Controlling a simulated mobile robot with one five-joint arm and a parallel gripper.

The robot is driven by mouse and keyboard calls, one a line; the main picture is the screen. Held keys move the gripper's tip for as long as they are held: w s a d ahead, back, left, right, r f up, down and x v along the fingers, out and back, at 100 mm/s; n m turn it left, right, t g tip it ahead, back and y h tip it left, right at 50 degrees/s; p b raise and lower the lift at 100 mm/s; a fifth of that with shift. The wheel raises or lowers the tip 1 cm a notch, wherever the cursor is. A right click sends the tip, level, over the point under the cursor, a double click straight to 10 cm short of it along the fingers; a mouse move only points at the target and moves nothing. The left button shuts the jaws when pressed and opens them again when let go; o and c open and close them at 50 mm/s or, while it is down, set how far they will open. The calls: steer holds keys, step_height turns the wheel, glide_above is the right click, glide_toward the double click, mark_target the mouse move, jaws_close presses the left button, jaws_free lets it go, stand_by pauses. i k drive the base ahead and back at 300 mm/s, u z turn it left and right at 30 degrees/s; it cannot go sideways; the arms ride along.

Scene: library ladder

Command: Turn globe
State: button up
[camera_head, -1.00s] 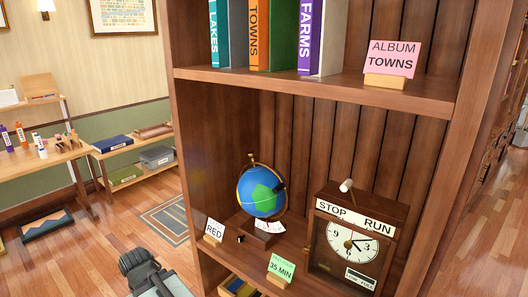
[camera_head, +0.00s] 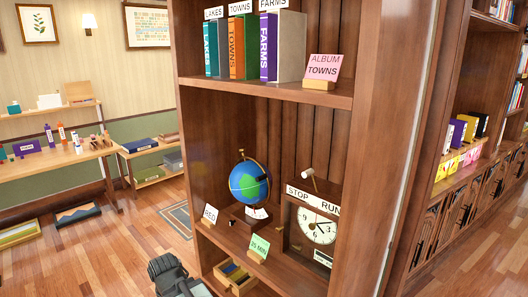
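The globe (camera_head: 250,183), blue with a green land patch, stands on a dark base on the lower shelf of the wooden bookcase.
A clock box (camera_head: 312,226) marked STOP and RUN stands right of the globe. A drawer (camera_head: 232,280) with items sits below. Books (camera_head: 252,48) fill the upper shelf.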

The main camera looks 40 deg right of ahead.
mark_target(243, 186)
steer(key=u, duration=0.15)
steer(key=i, duration=0.9)
steer(key=z, duration=0.05)
